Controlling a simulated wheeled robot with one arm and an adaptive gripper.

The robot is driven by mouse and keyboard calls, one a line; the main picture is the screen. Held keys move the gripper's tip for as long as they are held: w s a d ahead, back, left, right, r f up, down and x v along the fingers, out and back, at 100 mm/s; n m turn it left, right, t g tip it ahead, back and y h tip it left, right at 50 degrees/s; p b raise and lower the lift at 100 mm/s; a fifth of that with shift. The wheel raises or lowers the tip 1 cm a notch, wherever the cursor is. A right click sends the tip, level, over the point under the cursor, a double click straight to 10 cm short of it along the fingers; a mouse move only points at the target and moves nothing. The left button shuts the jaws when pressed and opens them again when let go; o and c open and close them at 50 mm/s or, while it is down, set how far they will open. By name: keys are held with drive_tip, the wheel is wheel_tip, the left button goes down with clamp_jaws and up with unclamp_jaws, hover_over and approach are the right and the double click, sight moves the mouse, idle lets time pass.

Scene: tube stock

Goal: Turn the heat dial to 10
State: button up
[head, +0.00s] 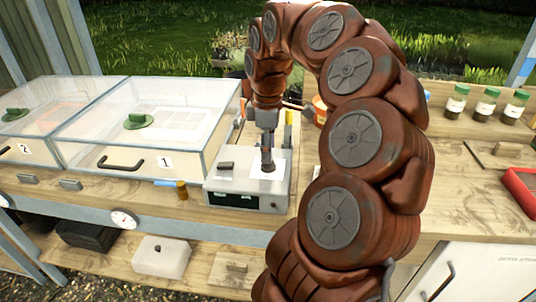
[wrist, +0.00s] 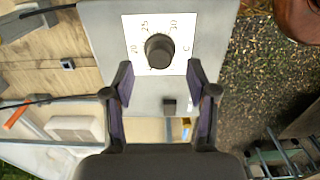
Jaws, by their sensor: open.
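The heat dial (wrist: 159,50) is a dark round knob on a white scale plate (wrist: 183,62) in the wrist view. I read 20, 25, 30 and C around it; no 10 is legible, and I cannot tell where the dial points. The plate is on top of a grey control box (head: 232,186) in the head view. My gripper (wrist: 159,84) is open in the wrist view, one finger at each side, with the dial between and slightly beyond the tips. In the head view my gripper (head: 267,165) points down over the plate and hides most of the dial. Contact cannot be told.
A dark switch (wrist: 169,106) is on the box near my fingers. Left of the box (head: 218,197) are a clear propagator (head: 130,135) marked 1, another (head: 35,115) marked 2, and a small brown cylinder (head: 182,190). Several green-lidded jars (head: 486,103) and a red tray (head: 520,190) are at right.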

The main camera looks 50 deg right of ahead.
wheel_tip(320, 180, up, 9)
idle(0.5)
drive_tip(key=shift+r, duration=0.1)
idle(0.5)
drive_tip(key=s+a+f+m+p, duration=0.1)
drive_tip(key=s+a+p, duration=0.25)
drive_tip(key=a, duration=1.45)
drive_tip(key=s+a+f+m+g+p, duration=0.1)
drive_tip(key=s+a+f+m+p, duration=0.1)
drive_tip(key=s, duration=0.5)
drive_tip(key=s+a+f+m+p, duration=0.2)
drive_tip(key=s+a+f+m, duration=0.2)
drive_tip(key=s+a+f, duration=0.2)
drive_tip(key=shift+s+a+f+g+p, duration=0.15)
drive_tip(key=shift+s+a+g+p, duration=0.3)
drive_tip(key=shift+a, duration=0.45)
